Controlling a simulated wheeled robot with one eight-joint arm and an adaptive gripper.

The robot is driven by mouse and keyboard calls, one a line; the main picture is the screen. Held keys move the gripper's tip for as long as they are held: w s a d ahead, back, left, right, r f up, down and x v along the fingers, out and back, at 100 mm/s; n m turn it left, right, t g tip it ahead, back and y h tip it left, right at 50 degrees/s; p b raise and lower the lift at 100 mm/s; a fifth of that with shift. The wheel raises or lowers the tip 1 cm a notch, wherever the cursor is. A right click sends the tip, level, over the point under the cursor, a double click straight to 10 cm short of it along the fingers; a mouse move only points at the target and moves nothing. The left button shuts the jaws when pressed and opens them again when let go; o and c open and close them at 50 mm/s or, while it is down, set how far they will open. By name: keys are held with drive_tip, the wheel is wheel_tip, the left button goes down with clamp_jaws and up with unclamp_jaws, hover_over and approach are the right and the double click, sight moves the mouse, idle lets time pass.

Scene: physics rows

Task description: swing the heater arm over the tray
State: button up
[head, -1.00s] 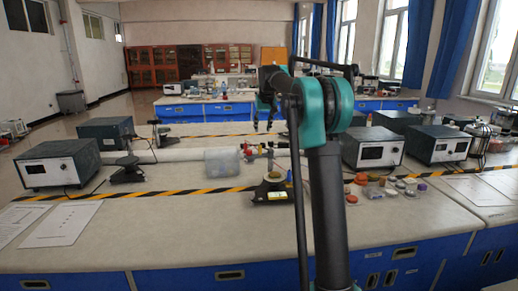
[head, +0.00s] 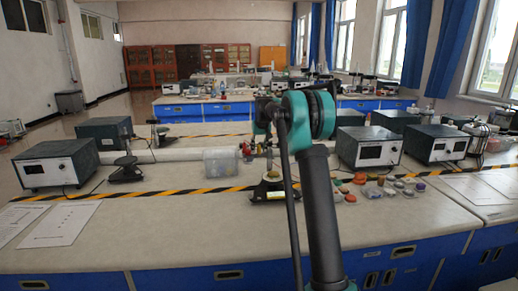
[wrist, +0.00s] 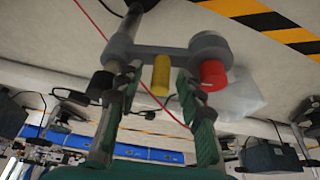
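A grey bar with a yellow peg (wrist: 161,75) and a red knob (wrist: 213,74) crosses the wrist view, joined to a metal rod; it looks like the heater arm (wrist: 150,60). Its red parts show small in the head view (head: 248,149), partly behind my arm. My gripper (wrist: 163,118) is open, its two green fingers apart on either side of the yellow peg in the picture. I cannot tell whether they touch anything. A small black stand with a round dish (head: 272,176) is on the bench. I cannot tell which item is the tray.
A translucent bin (head: 222,162) stands left of the dish. Small coloured containers (head: 375,192) lie right of my arm. Boxed instruments stand at left (head: 57,164) and right (head: 368,148). Striped tape (head: 160,194) crosses the bench.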

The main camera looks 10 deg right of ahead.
drive_tip(key=shift+c, duration=0.5)
clamp_jaws()
drive_tip(key=shift+s+d+n, duration=0.1)
drive_tip(key=shift+s+n, duration=0.05)
drive_tip(key=shift+n, duration=0.15)
drive_tip(key=shift+s+d+n+y, duration=0.2)
drive_tip(key=shift+s+n+y, duration=0.25)
drive_tip(key=shift+n, duration=0.45)
drive_tip(key=shift+s+d+n+y, duration=0.2)
drive_tip(key=shift+s+n+y, duration=0.2)
drive_tip(key=shift+n, duration=0.5)
drive_tip(key=shift+s+d+n+g+y, duration=0.35)
drive_tip(key=shift+d+n, duration=0.1)
drive_tip(key=shift+n, duration=0.7)
drive_tip(key=shift+s+d+n+g+y, duration=0.3)
drive_tip(key=shift+d+n+g, duration=0.1)
drive_tip(key=shift+n, duration=0.7)
drive_tip(key=shift+s+d+n+g+y, duration=0.25)
drive_tip(key=shift+d+n+g+y, duration=0.15)
drive_tip(key=shift+n, duration=0.75)
drive_tip(key=shift+s+d+n+g, duration=0.1)
drive_tip(key=shift+d+n+g, duration=0.3)
drive_tip(key=shift+n, duration=0.5)
drive_tip(key=shift+s+d+n+g, duration=0.1)
drive_tip(key=shift+d+n+g, duration=0.15)
drive_tip(key=shift+d+n, duration=0.45)
drive_tip(key=shift+n, duration=0.5)
